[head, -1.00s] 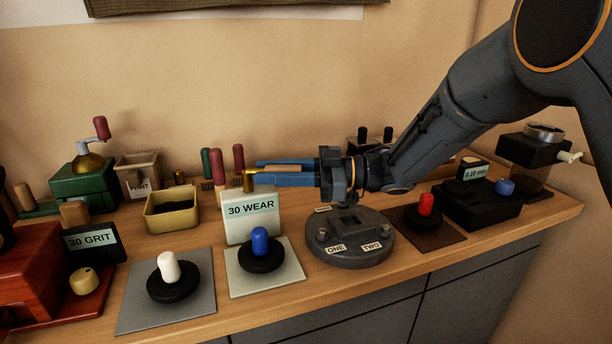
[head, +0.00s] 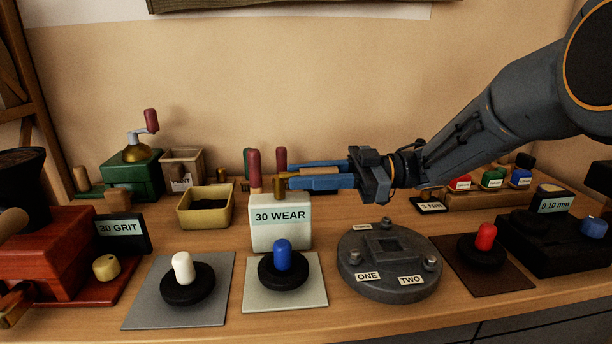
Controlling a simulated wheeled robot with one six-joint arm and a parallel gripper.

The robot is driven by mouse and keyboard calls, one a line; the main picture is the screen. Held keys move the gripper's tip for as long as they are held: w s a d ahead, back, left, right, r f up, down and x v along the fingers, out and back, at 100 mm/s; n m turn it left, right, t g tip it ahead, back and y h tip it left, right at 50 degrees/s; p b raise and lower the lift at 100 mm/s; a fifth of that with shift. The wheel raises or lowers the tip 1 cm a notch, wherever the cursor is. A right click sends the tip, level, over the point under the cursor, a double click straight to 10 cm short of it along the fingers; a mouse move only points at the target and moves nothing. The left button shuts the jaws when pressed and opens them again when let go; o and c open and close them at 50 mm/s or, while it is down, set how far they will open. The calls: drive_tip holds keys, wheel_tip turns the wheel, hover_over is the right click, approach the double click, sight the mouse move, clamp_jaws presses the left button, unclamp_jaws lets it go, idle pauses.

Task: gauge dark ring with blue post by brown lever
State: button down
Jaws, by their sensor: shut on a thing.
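The dark ring (head: 300,274) with a blue post (head: 282,254) lies flat on a pale square plate (head: 314,297) in front of a white box (head: 262,238) reading "30 WEAR". A small brass post (head: 280,188) stands at the top of this box. The brown lever (head: 312,173) shows as a tan bar running right from near the brass post, partly hidden by my blue fingers. My gripper (head: 300,177) reaches in from the right, level, and is shut on the brown lever. The ring stands apart from it, below.
A dark ring with a white post (head: 182,268) sits on a grey plate to the left, one with a red post (head: 486,236) on a brown plate to the right. A round grey fixture (head: 389,279) marked ONE and TWO lies below my arm. A yellow bin (head: 190,218) stands behind left.

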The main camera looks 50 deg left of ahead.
drive_tip(key=shift+s, duration=0.1)
drive_tip(key=c, duration=1.5)
unclamp_jaws()
drive_tip(key=shift+a, duration=0.1)
drive_tip(key=shift+c, duration=0.2)
drive_tip(key=shift+w, duration=0.2)
drive_tip(key=b+v, duration=0.1)
drive_tip(key=v, duration=0.6)
drive_tip(key=shift+w+d+b, duration=0.3)
drive_tip(key=shift+d, duration=0.05)
drive_tip(key=shift+r, duration=0.1)
